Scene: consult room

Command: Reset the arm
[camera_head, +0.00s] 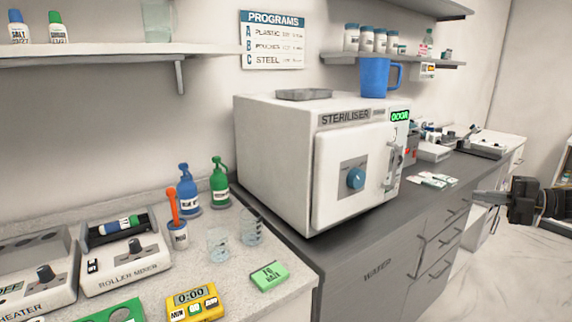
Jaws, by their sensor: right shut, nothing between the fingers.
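My right gripper (478,197) comes in from the right edge, with its fingers pointing left. It is shut and empty, in front of the dark counter's drawers and apart from everything on the counter. My left gripper is out of view.
A blue mug (374,78) and a grey tray (303,94) sit on the steriliser. The left counter holds a roller mixer (125,268), a yellow timer (195,304), two bottles and two glass beakers. White floor (500,280) is open at lower right.

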